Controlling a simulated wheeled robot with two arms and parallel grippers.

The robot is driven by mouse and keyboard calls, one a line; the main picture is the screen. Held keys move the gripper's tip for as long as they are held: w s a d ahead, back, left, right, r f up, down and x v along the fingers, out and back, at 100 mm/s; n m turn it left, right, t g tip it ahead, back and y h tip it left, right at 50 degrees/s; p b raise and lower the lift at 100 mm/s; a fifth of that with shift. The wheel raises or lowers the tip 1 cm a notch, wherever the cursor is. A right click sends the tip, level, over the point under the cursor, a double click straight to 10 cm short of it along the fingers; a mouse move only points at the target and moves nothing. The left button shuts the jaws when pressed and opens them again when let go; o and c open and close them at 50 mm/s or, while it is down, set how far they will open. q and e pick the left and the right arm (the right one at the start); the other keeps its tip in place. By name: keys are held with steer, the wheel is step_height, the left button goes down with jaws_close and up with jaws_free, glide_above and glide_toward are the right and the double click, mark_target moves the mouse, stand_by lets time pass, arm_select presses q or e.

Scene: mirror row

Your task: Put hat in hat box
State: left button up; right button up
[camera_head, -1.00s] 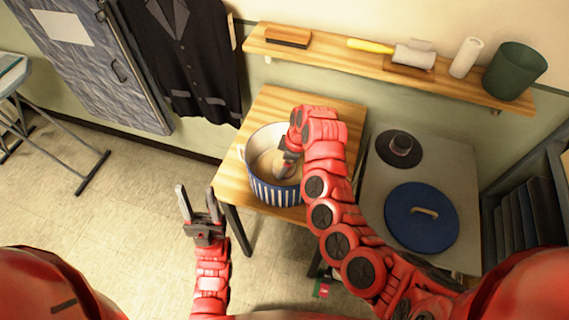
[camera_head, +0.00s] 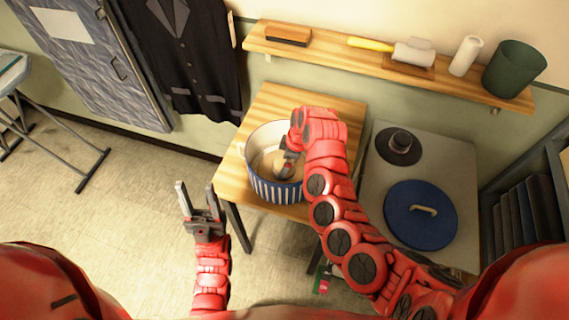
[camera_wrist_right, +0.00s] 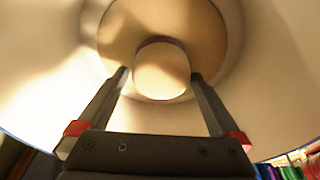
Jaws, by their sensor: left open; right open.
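The striped blue and white hat box (camera_head: 270,190) stands open on the wooden table. A tan hat lies inside it; its crown (camera_wrist_right: 162,68) and round brim (camera_wrist_right: 125,35) show in the right wrist view. My right gripper (camera_head: 287,165) reaches down into the box and hides part of the hat. In the right wrist view its open fingers (camera_wrist_right: 160,75) stand either side of the crown; I cannot tell whether they touch it. My left gripper (camera_head: 197,188) is open and empty, left of the table. The blue round lid (camera_head: 408,225) lies on the grey table.
A black hat (camera_head: 399,146) sits behind the lid on the grey table (camera_head: 440,165). The wooden table (camera_head: 300,97) is bare behind the box. A wall shelf (camera_head: 330,58) holds a brush, a roller and a green bin (camera_head: 514,70). Open floor lies at left.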

steer(key=b+v, duration=0.1)
steer(key=v, duration=0.3)
steer(key=shift+w+r, duration=0.1)
steer(key=p+v, duration=0.2)
steer(key=v, duration=0.5)
